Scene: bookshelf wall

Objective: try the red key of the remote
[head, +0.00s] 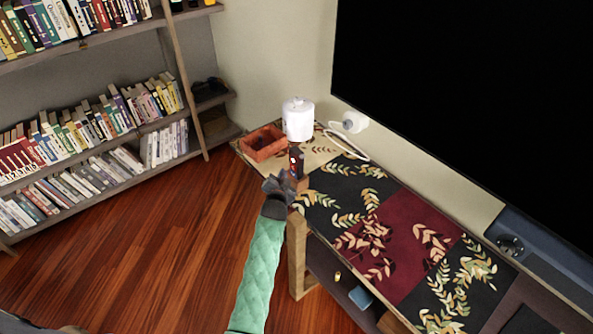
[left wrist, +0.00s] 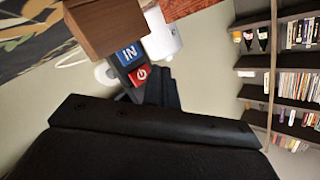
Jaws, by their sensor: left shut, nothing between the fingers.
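The dark remote (head: 296,158) stands upright near the far end of the long table, with a small red key showing near its top. In the left wrist view its red key (left wrist: 139,76) bears a white power sign, and a blue key (left wrist: 130,55) marked "IN" sits beside it. My left gripper (head: 279,183) is shut and empty, just in front of the remote. In the left wrist view the dark fingers (left wrist: 162,90) are right by the red key; I cannot tell whether they touch it. My right gripper is not in view.
A wooden block (left wrist: 105,24) is at the remote's lower part. A reddish-brown open box (head: 263,143) and a white canister (head: 298,119) stand behind. A patterned runner covers the table (head: 330,205). A large black screen (head: 470,90) hangs at right; bookshelves (head: 90,130) stand left.

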